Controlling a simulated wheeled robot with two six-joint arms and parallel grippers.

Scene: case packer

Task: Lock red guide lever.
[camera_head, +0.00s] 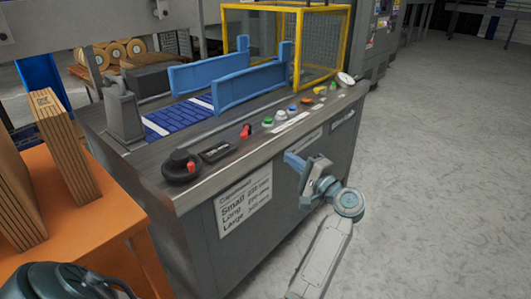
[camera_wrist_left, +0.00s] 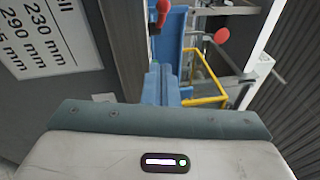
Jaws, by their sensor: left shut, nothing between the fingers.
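In the head view a small red lever (camera_head: 245,131) with a black part stands on the grey machine's top near its front edge. A black round knob (camera_head: 181,162) with a red piece sits left of it, beyond a black display. My left gripper (camera_head: 291,159) is shut and empty in front of the machine's front panel, lower and to the right of the lever, apart from it. Its shut blue fingers (camera_wrist_left: 161,85) show in the left wrist view, where a red handle (camera_wrist_left: 162,12) is ahead at the top. I cannot tell whether the lever is locked. My right gripper is not in view.
Green, white, blue and orange buttons (camera_head: 292,108) line the machine's front edge. Blue guide rails (camera_head: 215,75) and a yellow-framed cage (camera_head: 322,50) stand behind. An orange table (camera_head: 95,225) with cardboard adjoins on the left. The floor (camera_head: 440,170) to the right is clear.

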